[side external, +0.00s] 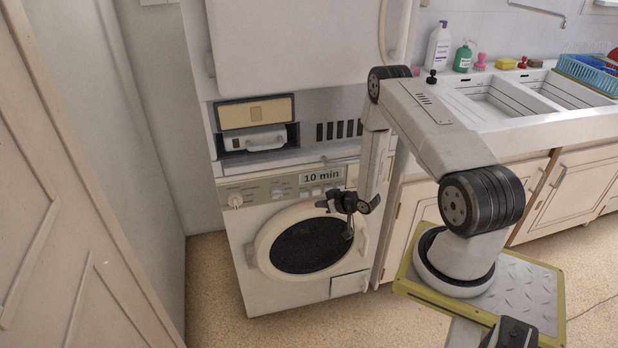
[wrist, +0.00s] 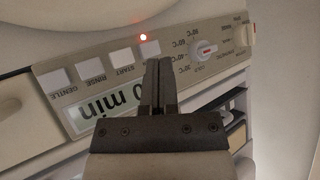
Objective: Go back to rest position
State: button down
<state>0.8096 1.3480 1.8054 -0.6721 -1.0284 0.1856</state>
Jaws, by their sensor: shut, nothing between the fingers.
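My gripper (side external: 330,204) is in front of the upper part of a white washing machine (side external: 247,265), just above its round door (side external: 262,240). The machine's display (side external: 321,176) reads "10 min". In the wrist view my gripper (wrist: 158,65) has its two dark fingers together with nothing between them. The fingers point at the control panel (wrist: 45,76), which appears upside down. Buttons marked START, RINSE and GENTLE show there, with a small red light (wrist: 143,37) lit beside the fingertips. I cannot tell whether the fingertips touch the panel.
A stacked white appliance (side external: 290,45) stands above the washer, with an open compartment (side external: 255,140) between them. A sink counter (side external: 540,128) with bottles and a blue rack (side external: 590,72) is to the right. A door (side external: 70,200) is at left.

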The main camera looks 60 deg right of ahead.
jog(key=w+a+r+n+g, duration=0.1)
jog(key=w+a+r+g, duration=0.1)
jog(key=a+r, duration=0.5)
jog(key=w+a+r+n+g, duration=0.1)
jog(key=a+r+g, duration=0.3)
jog(key=r, duration=0.6)
jog(key=s+a+r+n+g, duration=0.1)
jog(key=s+a+r, duration=0.4)
jog(key=s+a, duration=0.1)
jog(key=s+a+r+g+y, duration=0.1)
jog(key=s+a+r, duration=0.3)
jog(key=s+a, duration=0.3)
jog(key=a, duration=0.2)
jog(key=shift+s+a+r+n+g+y, duration=0.15)
jog(key=shift+a+r+n+g+y, duration=0.15)
jog(key=shift+r+n+g, duration=0.1)
